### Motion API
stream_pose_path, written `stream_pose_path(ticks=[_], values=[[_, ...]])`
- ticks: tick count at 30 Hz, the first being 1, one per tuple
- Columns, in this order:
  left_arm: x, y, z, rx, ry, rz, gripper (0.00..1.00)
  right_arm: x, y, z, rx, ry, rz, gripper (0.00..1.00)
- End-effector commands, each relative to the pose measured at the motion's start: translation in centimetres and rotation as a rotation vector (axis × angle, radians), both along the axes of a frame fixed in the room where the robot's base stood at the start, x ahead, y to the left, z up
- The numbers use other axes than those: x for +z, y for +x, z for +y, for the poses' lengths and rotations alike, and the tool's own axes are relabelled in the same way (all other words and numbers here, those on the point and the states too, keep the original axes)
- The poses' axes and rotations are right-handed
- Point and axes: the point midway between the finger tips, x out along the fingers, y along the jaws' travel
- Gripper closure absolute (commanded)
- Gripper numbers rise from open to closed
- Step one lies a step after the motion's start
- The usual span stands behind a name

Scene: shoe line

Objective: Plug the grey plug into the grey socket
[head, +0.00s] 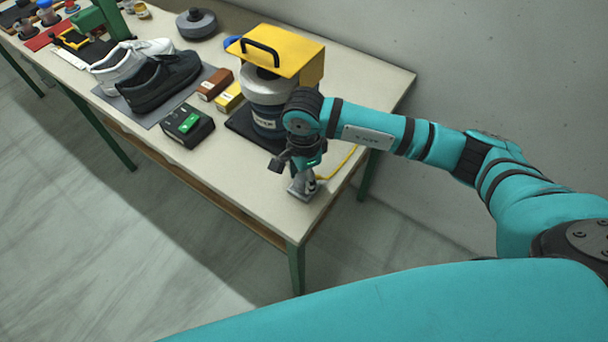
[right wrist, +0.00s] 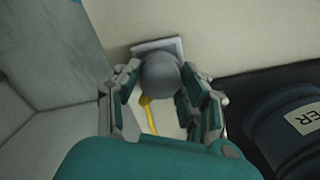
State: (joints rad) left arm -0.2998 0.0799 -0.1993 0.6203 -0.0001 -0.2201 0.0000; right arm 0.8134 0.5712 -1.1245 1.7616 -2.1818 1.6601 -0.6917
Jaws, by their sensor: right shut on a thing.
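My right gripper (head: 304,178) points down over the near right corner of the table. It is shut on the grey plug (right wrist: 158,76), a rounded grey body that shows between the fingers in the right wrist view. A yellow cord (right wrist: 149,115) runs from the plug, and it also shows on the table in the head view (head: 342,164). The grey socket (head: 299,193) is a small grey block on the table under the gripper. Its pale edge (right wrist: 174,44) shows behind the plug in the right wrist view. The contact between plug and socket is hidden. My left gripper is out of view.
Beside the gripper stands a machine with a yellow top (head: 290,55) and a grey drum (head: 264,88). A black box with a green button (head: 187,124), small brown (head: 214,83) and yellow boxes, and shoes (head: 160,80) lie further left. The table's front edge is close.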

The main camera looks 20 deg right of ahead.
Motion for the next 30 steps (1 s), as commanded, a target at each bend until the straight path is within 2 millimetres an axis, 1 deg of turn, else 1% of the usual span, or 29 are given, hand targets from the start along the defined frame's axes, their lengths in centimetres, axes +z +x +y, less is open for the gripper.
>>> stream_pose_path(ticks=[17, 23, 24, 29, 30], values=[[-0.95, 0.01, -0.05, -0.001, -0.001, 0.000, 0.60, -0.80, 0.02, 0.00, 0.000, 0.000, -0.001, 0.92], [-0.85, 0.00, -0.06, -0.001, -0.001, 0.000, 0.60, -0.75, -0.01, 0.00, 0.000, 0.000, 0.000, 0.92], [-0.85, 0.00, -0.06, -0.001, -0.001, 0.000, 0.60, -0.76, -0.01, 0.00, 0.000, 0.000, 0.000, 0.55], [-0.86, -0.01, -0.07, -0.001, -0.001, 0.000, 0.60, -0.76, -0.02, 0.01, 0.000, 0.000, 0.000, 0.34], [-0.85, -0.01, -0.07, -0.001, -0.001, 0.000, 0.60, -0.76, -0.01, 0.00, 0.000, 0.000, 0.000, 0.32]])
